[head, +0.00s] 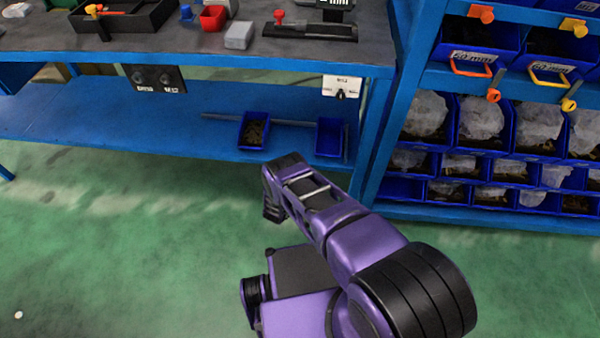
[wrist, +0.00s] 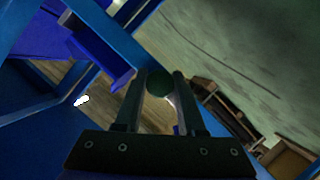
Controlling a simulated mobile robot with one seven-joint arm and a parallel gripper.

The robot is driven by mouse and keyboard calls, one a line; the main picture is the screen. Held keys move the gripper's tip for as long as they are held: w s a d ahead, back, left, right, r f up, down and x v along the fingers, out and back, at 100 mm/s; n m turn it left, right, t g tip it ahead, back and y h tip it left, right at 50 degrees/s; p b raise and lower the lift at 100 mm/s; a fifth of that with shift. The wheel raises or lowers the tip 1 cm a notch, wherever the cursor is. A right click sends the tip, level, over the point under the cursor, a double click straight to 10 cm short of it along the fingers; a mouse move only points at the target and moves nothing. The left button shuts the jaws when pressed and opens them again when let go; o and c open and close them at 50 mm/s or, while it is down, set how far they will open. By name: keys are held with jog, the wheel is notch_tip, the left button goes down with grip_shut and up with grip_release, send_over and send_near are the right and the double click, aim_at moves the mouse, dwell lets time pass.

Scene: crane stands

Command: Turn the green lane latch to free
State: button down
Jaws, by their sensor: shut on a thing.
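The green lane latch (wrist: 158,82) shows in the wrist view as a dark green, rounded knob between the fingertips of my gripper (wrist: 161,78). My gripper is shut on it, one finger on each side. The view is dark, and the latch's base and any markings are hidden, so I cannot tell which way it is turned. In the head view I see no green latch, and my fingertips are hidden there beyond my purple arm.
In the head view a blue workbench (head: 190,57) stands ahead, with blue bins (head: 254,130) on its lower shelf. A rack at right holds bins with red (head: 481,13), orange (head: 494,95) and yellow (head: 569,104) knobs. Green floor (head: 100,250) is open at left.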

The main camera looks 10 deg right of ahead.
jog(key=shift+n, duration=0.4)
jog(key=shift+w, duration=0.1)
jog(key=c, duration=0.5)
grip_release()
